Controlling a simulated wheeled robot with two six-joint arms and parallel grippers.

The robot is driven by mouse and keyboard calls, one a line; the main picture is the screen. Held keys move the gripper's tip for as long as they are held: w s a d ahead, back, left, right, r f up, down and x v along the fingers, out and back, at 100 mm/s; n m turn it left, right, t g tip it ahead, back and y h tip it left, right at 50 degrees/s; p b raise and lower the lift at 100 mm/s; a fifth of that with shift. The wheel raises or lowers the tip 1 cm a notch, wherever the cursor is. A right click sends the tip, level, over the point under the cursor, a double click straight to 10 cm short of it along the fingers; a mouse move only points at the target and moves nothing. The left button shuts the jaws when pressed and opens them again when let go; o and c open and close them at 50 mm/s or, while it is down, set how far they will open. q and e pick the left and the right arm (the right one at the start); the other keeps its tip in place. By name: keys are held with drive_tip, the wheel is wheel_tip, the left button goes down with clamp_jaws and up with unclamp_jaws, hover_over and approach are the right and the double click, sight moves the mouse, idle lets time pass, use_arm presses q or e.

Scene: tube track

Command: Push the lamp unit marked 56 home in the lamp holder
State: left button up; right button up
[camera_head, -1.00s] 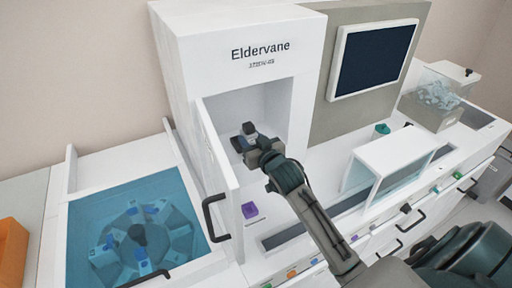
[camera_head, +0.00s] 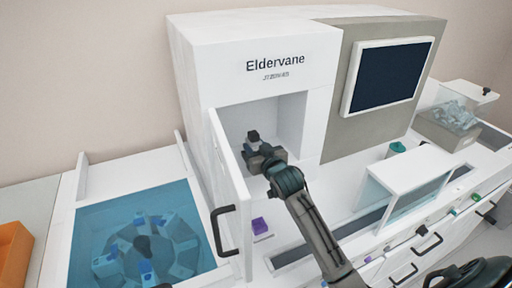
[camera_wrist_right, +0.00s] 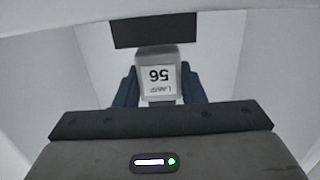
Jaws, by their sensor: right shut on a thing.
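The lamp unit (camera_head: 254,137), a pale block with a dark cap, is in the open recess of the white Eldervane cabinet (camera_head: 270,75). The right wrist view shows the lamp unit (camera_wrist_right: 160,80) with its label, LAMP 56, upside down. A dark block (camera_wrist_right: 153,33) is above the label, and dark blue parts flank it; I cannot tell whether these belong to the holder. My right gripper (camera_head: 262,157) is in the recess, shut on the lamp unit. The lamp holder is not clearly visible behind the gripper, and how deep the unit sits is hidden.
The open cabinet door (camera_head: 229,190) with its black handle (camera_head: 223,230) stands close left of my right arm. A blue-lidded carousel (camera_head: 140,240) is at left; a white hood (camera_head: 408,170) is at right.

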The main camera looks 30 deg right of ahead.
drive_tip(key=shift+r+p, duration=0.1)
drive_tip(key=shift+p, duration=0.55)
idle(0.8)
drive_tip(key=shift+f, duration=0.6)
idle(0.9)
drive_tip(key=shift+f, duration=0.25)
drive_tip(key=shift+f, duration=0.3)
idle(0.8)
drive_tip(key=o, duration=1.2)
